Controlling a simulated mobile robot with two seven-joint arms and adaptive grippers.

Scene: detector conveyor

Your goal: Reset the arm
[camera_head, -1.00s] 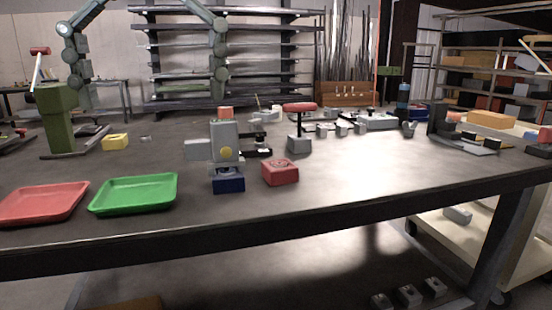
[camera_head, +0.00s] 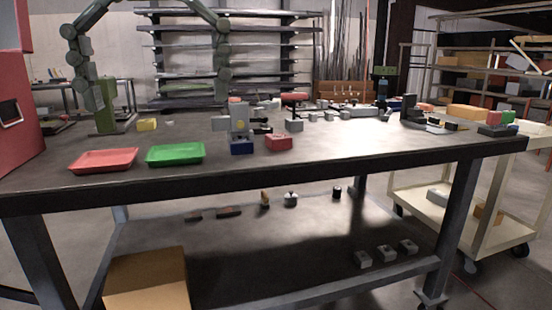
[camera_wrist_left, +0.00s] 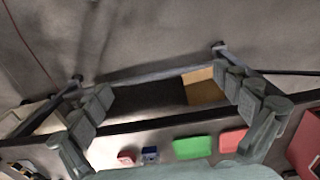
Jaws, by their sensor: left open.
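My left gripper (camera_head: 157,98) hangs from the top of the head view with its two grey-green fingers spread wide, pointing down. It is open, with nothing between the fingers. It also shows in the left wrist view (camera_wrist_left: 165,92), where the fingers frame the floor and table. The fingers appear in front of the table and back shelves, apart from the table items. My right gripper is in neither view.
The dark worktable (camera_head: 330,165) holds a red tray (camera_head: 104,160), a green tray (camera_head: 176,154), a grey device (camera_head: 238,122) over a blue block (camera_head: 241,147), and a red block (camera_head: 279,142). A red cabinet (camera_head: 15,110) stands left, a cream cart (camera_head: 470,225) right. A cardboard box (camera_head: 146,280) sits below.

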